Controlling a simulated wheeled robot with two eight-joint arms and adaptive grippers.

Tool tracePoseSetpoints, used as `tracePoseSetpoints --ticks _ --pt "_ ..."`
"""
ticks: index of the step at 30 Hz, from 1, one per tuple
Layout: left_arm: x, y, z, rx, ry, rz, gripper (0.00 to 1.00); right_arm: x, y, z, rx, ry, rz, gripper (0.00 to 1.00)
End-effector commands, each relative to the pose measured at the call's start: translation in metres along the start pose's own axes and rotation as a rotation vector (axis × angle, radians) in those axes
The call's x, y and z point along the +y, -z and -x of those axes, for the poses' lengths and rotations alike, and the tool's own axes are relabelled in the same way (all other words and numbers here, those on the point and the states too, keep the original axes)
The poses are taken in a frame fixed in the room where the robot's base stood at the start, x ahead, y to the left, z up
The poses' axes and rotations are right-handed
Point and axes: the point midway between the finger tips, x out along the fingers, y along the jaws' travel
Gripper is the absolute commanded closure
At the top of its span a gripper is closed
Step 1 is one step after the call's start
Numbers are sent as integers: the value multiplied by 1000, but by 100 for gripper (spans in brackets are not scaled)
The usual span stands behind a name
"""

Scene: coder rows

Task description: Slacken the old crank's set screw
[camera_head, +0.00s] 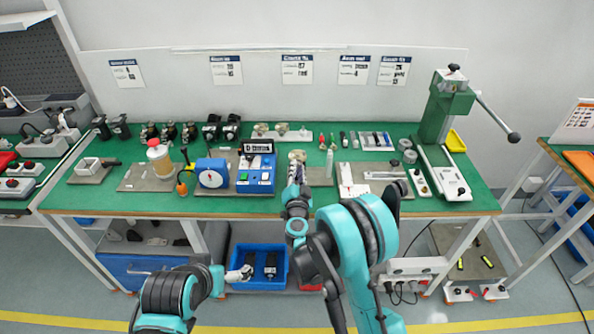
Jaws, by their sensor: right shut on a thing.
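My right gripper (297,180) is above the green worktable, just right of the blue unit with a black display (255,178). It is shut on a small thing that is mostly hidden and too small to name. The old crank and its set screw cannot be made out at this size. My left gripper (240,274) is low in front of the table, at the left edge of a blue bin (282,284). Its jaws are too small to read.
A blue round-dial device (211,174) and an orange-handled tool (181,187) stand left of the blue unit. A green lever press (446,112) stands at the right. Trays (357,190) lie right of my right gripper. Several small black devices line the back left.

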Motion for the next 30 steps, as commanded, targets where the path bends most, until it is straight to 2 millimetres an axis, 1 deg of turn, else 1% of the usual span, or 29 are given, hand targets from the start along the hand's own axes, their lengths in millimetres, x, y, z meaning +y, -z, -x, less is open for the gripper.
tracePoseSetpoints --ticks 11,12,14,15,25,29,30 --pt "0 0 0 0 0 0 0 0 1 -1 1 -1 6 100" --pt "0 0 0 0 0 0 0 0 1 -1 1 -1 6 80" --pt "0 0 0 0 0 0 0 0 1 -1 1 -1 5 64" --pt "0 0 0 0 0 0 0 0 1 -1 1 -1 5 61" --pt "0 0 0 0 0 0 0 -2 3 0 0 0 5 61" --pt "0 0 0 0 0 0 0 -13 14 0 0 0 5 61" --pt "0 0 0 0 0 0 0 -18 20 0 0 0 5 61"
